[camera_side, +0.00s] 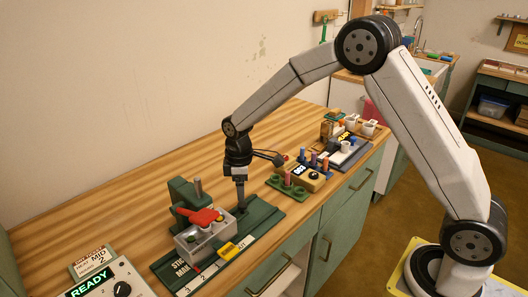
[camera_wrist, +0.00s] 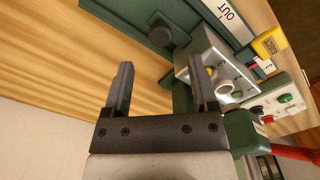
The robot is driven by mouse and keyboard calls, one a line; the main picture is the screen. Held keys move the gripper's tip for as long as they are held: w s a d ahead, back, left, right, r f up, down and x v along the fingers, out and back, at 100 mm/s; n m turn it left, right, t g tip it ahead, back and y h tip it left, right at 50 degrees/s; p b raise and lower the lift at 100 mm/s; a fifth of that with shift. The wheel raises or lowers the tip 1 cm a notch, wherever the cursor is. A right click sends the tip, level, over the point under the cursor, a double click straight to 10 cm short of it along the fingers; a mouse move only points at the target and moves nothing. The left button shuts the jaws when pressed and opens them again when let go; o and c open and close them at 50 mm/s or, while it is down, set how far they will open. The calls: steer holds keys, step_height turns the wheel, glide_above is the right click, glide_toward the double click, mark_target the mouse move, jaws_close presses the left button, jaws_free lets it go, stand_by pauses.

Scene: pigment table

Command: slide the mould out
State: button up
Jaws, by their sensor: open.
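A grey metal block (camera_side: 207,243), which looks like the mould, sits on a dark green base (camera_side: 266,216) in the side view. A red lever (camera_side: 205,216) lies above it, beside a green upright (camera_side: 182,192). In the wrist view the block (camera_wrist: 219,62) shows round openings, some with yellow or green in them. My gripper (camera_side: 240,207) points down just behind and right of the block. In the wrist view my gripper (camera_wrist: 160,85) is open with nothing between its fingers; the right finger overlaps the block's edge, and contact cannot be told.
A white OUT label (camera_wrist: 230,17) and a yellow tab (camera_wrist: 270,43) lie along the base. A READY panel (camera_side: 95,284) stands at the front left. Racks with coloured pegs (camera_side: 290,187) and white cups (camera_side: 368,127) stand farther right. The wooden top behind is clear.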

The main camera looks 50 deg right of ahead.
mark_target(242, 204)
steer(key=shift+f, duration=2.8)
jaws_close()
steer(key=shift+r, duration=0.1)
